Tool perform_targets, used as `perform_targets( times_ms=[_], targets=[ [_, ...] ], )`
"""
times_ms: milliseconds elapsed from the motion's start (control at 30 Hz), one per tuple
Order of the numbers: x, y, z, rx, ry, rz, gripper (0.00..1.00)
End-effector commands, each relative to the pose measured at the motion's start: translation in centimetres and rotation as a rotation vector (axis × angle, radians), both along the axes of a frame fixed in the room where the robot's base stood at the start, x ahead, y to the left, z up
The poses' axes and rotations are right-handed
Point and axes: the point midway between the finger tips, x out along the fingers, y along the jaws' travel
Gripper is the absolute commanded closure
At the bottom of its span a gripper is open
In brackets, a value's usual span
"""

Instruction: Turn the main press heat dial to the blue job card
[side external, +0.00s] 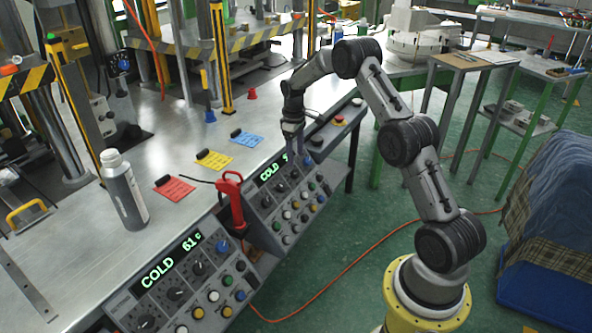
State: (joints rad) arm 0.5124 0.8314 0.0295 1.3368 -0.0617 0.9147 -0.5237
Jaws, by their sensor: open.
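The blue job card (247,139) lies flat on the steel bench, to the right of the yellow card (213,160) and the red card (174,188). The right control panel (283,207) has black dials, coloured buttons and a green display starting "COLD 5", partly hidden by my gripper. The left control panel (180,285) shows "COLD 61c" above its own dials. I cannot tell which dial is the main press heat dial, and dial pointers are too small to read. My gripper (296,156) is open, pointing down over the upper right part of the right panel; contact is unclear.
A red upright-handled tool (231,200) stands between the panels. A grey bottle (124,190) stands at left on the bench (160,140). A small box with a red button (338,121) sits right of my gripper. Press columns rise behind. An orange cable crosses the green floor.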

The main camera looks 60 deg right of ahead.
Motion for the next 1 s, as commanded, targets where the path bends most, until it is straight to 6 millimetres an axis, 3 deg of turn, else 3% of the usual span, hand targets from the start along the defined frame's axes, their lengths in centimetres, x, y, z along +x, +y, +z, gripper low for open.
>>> perform_targets(
  times_ms=[200, 400, 800, 1000],
  targets=[
    [0.0, -0.2, -4.1, 0.001, 0.001, 0.0, 0.32],
    [0.0, -0.4, -6.3, -0.001, -0.001, 0.0, 0.32],
    [0.0, -0.4, -7.0, -0.001, -0.002, 0.0, 0.32],
    [0.0, -0.4, -7.0, -0.001, -0.002, 0.0, 0.66]
  ],
)
